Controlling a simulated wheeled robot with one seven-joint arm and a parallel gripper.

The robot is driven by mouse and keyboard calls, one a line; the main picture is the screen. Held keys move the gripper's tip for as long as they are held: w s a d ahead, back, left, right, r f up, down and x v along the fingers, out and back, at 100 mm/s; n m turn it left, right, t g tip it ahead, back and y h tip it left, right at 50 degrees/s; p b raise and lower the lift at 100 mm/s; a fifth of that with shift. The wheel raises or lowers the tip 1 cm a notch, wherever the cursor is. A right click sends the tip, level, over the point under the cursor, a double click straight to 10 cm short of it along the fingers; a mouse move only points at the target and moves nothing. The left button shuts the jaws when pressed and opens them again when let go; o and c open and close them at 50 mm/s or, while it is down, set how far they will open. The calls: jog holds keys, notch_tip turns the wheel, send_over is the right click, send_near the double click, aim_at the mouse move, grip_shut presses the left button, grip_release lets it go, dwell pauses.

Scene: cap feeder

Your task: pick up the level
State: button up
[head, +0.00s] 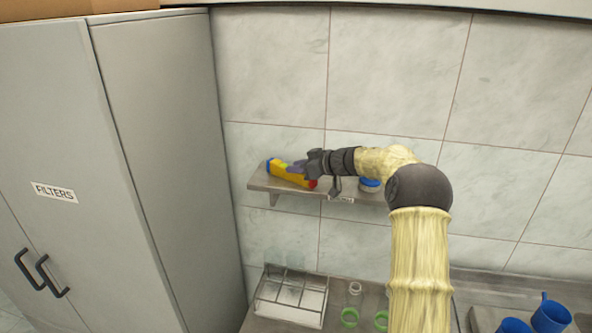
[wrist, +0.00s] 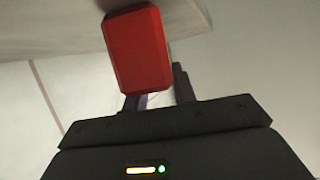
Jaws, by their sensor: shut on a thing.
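The level (head: 285,173) is a yellow bar with a blue end and a red end, at the left part of the wall shelf. My gripper (head: 300,168) reaches in from the right and is shut on the level. In the wrist view the level's red end (wrist: 138,48) fills the upper middle, in front of the dark fingers, and hides part of them. I cannot tell whether the level touches the shelf or is just above it.
The wall shelf (head: 263,183) also holds a blue-lidded round item (head: 370,184), right of my gripper. A grey cabinet marked FILTERS (head: 120,190) stands at left.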

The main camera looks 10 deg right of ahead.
notch_tip(320, 180, up, 10)
jog(key=b, duration=0.3)
jog(key=shift+f, duration=0.1)
dwell(0.5)
